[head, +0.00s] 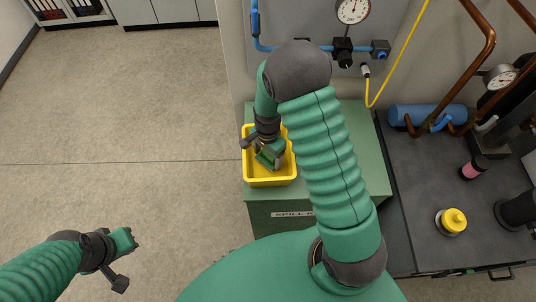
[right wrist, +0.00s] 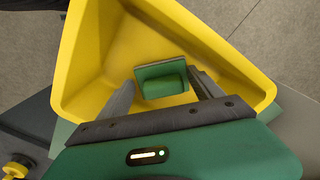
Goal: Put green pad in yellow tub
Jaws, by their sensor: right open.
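The yellow tub (head: 270,183) stands on a green cabinet top; its walls fill much of the right wrist view (right wrist: 78,70). The green pad (head: 264,159) is inside the tub's walls; it also shows in the right wrist view (right wrist: 162,82), between my fingertips and towards the tub's floor. I cannot tell whether it lies flat on the floor. My right gripper (head: 272,154) reaches down into the tub with its fingers open, one on each side of the pad. My left gripper (head: 130,241) is over the bare floor at lower left, away from the tub; its jaws are unclear.
The green cabinet (head: 350,150) has free top right of the tub. A dark bench (head: 415,195) beside it holds a yellow-capped container (head: 452,221), a pink-banded bottle (head: 474,168) and a blue cylinder (head: 428,116). A gauge (head: 352,10) and a yellow hose (head: 398,60) are behind.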

